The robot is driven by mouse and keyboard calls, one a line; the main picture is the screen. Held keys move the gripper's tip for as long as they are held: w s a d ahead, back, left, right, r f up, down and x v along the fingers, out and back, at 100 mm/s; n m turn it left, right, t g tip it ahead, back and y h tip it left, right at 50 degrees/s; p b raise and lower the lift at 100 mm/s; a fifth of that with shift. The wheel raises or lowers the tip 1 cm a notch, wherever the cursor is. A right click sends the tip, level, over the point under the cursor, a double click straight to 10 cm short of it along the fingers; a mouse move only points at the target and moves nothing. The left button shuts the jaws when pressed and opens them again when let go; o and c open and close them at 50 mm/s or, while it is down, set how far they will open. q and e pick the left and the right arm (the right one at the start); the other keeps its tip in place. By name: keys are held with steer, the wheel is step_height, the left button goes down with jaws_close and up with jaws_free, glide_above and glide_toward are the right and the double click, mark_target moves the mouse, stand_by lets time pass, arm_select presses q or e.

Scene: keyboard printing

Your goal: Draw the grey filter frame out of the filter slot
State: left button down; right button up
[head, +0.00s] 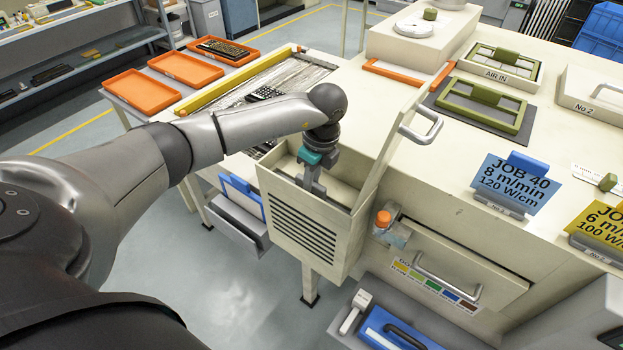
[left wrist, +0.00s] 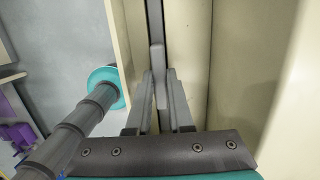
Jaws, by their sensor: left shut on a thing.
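My left gripper (head: 311,186) reaches down into the open top of a cream louvred box (head: 295,225) on the machine's front. In the left wrist view my fingers (left wrist: 156,100) are shut on a grey upright tab (left wrist: 157,62), which looks like the grip of the grey filter frame. A narrow grey strip runs on from the tab between cream walls, where the filter slot appears to be. The rest of the frame is hidden. In the head view the gripper and box wall cover most of it. My right gripper is not in view.
A raised cream panel with a metal handle (head: 422,128) stands right of the box opening. An orange-topped knob (head: 383,219) and a drawer handle (head: 446,282) are to the right. Orange trays (head: 141,91) lie at the left.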

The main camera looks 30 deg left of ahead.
arm_select(q)
steer(key=shift+r, duration=0.15)
steer(key=shift+r+p, duration=2.5)
steer(key=shift+r, duration=1.85)
step_height(320, 180, up, 15)
steer(key=shift+f, duration=0.2)
step_height(320, 180, up, 4)
stand_by(0.8)
